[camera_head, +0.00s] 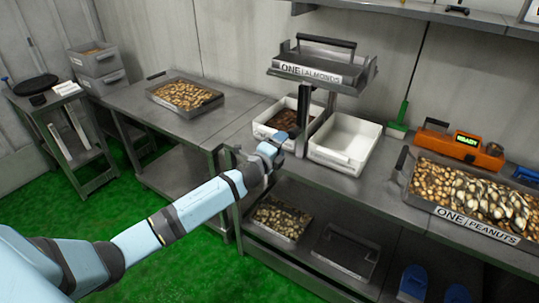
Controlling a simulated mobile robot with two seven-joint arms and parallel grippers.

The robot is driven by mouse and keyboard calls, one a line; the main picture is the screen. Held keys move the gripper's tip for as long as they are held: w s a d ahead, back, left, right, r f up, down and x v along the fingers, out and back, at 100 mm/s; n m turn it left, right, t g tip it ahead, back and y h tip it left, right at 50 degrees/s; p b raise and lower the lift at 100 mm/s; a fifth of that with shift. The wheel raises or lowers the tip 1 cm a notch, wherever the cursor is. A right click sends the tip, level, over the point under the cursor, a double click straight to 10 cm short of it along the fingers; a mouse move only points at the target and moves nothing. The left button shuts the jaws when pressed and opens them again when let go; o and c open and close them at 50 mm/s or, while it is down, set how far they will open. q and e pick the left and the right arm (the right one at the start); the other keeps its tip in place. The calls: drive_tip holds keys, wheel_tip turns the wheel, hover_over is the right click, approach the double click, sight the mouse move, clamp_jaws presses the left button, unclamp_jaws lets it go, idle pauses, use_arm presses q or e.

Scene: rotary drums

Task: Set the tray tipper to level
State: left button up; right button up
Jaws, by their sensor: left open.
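My left gripper (279,148) is open at the bench's front edge, below the tray and close to the left white bin and the post's foot. Its fingers are small and partly hidden, and I cannot tell whether they touch anything. My right gripper is out of view.
The left white bin (262,130) holds dark brown pieces; the right white bin (345,152) looks empty. A peanut tray (412,189) and an orange READY scale (460,150) stand to the right. Another nut tray (153,96) sits on the left table. Green floor is open at lower left.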

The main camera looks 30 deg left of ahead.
use_arm(q)
drive_tip(key=s, duration=0.6)
drive_tip(key=shift+s+a, duration=0.15)
drive_tip(key=shift+s, duration=0.05)
drive_tip(key=s+d+f+n+g+h+p, duration=0.1)
drive_tip(key=s+d+f+n, duration=0.3)
drive_tip(key=s, duration=0.7)
drive_tip(key=s+d+f+n+g+p, duration=0.3)
drive_tip(key=s+d+n, duration=0.4)
drive_tip(key=s, duration=0.4)
drive_tip(key=s+d+f+n+g+h+p, duration=0.1)
drive_tip(key=s+d+f+n+g+p, duration=0.2)
drive_tip(key=s, duration=0.8)
wheel_tip(320, 180, down, 3)
drive_tip(key=d+n+p, duration=0.1)
drive_tip(key=d+n, duration=0.2)
drive_tip(key=shift+r+h, duration=0.15)
drive_tip(key=shift+h, duration=0.15)
drive_tip(key=shift+w, duration=0.1)
